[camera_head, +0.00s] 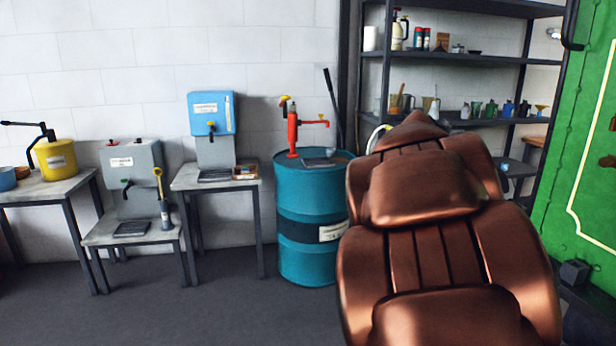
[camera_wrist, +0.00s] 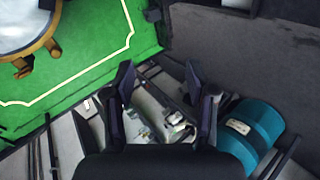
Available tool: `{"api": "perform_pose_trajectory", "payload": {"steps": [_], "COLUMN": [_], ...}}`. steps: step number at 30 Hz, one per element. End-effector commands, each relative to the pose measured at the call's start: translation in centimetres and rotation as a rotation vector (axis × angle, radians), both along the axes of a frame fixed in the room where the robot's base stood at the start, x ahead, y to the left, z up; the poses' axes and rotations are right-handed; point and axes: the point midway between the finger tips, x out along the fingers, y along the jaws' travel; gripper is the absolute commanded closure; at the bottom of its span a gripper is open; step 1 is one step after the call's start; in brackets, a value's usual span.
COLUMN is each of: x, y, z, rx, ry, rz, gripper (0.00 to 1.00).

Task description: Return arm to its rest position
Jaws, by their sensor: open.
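My arm's copper-brown links fill the lower right of the head view, folded up close in front of the camera. My gripper does not show in the head view. In the wrist view my gripper (camera_wrist: 160,95) shows two dark fingers spread apart, with nothing held between them. Beyond the fingers I see the shelf area with small items, and a teal drum (camera_wrist: 250,130) to the right.
A teal drum (camera_head: 305,255) with a red hand pump (camera_head: 292,130) stands left of my arm. Small tables with a blue tank (camera_head: 212,113), grey tank (camera_head: 132,172) and yellow can (camera_head: 56,160) line the wall. A shelf (camera_head: 470,57) and green panel (camera_head: 583,150) are right. Left floor is clear.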

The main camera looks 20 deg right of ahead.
Motion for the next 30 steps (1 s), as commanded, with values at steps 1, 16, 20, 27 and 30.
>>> {"api": "perform_pose_trajectory", "payload": {"steps": [1, 16, 20, 27, 30], "x": [0.0, -5.6, -8.9, -12.8, -13.2], "y": [2.2, 26.6, 32.1, 37.2, 37.6], "z": [-1.6, -17.5, -19.9, -21.7, -21.8], "rx": [0.059, 0.7, 0.833, 0.956, 0.965], "ry": [-0.015, 0.044, 0.113, 0.2, 0.208], "rz": [0.016, 0.154, 0.185, 0.212, 0.214], "gripper": [0.44, 0.44, 0.44, 0.44, 0.44]}}
